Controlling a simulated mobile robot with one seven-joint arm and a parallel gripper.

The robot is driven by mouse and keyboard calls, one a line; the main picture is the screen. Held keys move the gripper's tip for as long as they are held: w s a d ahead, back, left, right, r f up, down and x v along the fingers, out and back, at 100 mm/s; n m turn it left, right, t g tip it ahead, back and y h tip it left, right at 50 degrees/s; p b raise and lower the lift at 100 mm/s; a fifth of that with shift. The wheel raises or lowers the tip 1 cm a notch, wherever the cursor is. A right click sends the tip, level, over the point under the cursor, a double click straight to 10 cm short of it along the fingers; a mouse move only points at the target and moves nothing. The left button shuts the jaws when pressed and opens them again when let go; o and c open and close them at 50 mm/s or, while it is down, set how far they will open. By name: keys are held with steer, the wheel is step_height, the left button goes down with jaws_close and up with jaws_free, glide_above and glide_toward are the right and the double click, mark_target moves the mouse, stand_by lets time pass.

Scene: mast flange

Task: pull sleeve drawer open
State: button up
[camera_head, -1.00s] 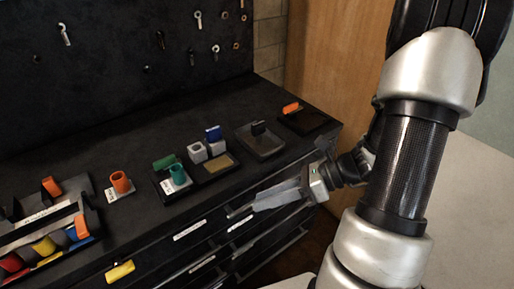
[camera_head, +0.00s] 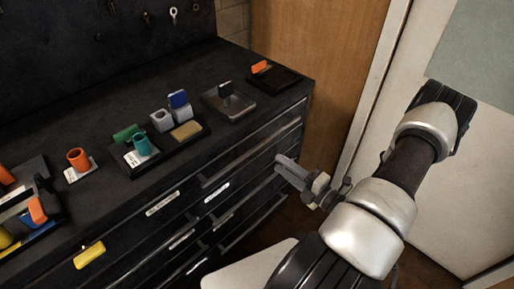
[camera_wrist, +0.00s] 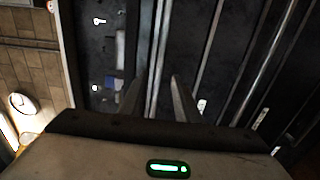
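The black drawer cabinet (camera_head: 150,235) has several drawers with long bar handles and white labels, such as one label (camera_head: 163,203) and another (camera_head: 217,191). The label text is too small to read, so I cannot tell which is the sleeve drawer. The drawers look shut. My gripper (camera_head: 281,165) is in front of the upper drawers near the cabinet's right end. In the wrist view my gripper (camera_wrist: 157,88) has two fingers standing apart, with nothing visibly held. A pale lengthwise strip shows between them; I cannot tell whether they touch anything.
On the cabinet top stand an orange cup (camera_head: 78,158), a teal cup (camera_head: 142,145), a grey block with a blue piece (camera_head: 179,101), a grey tray (camera_head: 228,106) and a dark tray (camera_head: 285,82). A yellow piece (camera_head: 90,255) is on the front at lower left. A wooden panel (camera_head: 315,45) stands behind the right end.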

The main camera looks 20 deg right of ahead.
mark_target(259, 148)
steer(key=x, duration=1.2)
steer(key=shift+b, duration=0.3)
steer(key=shift+c, duration=0.2)
jaws_close()
steer(key=shift+s, duration=0.1)
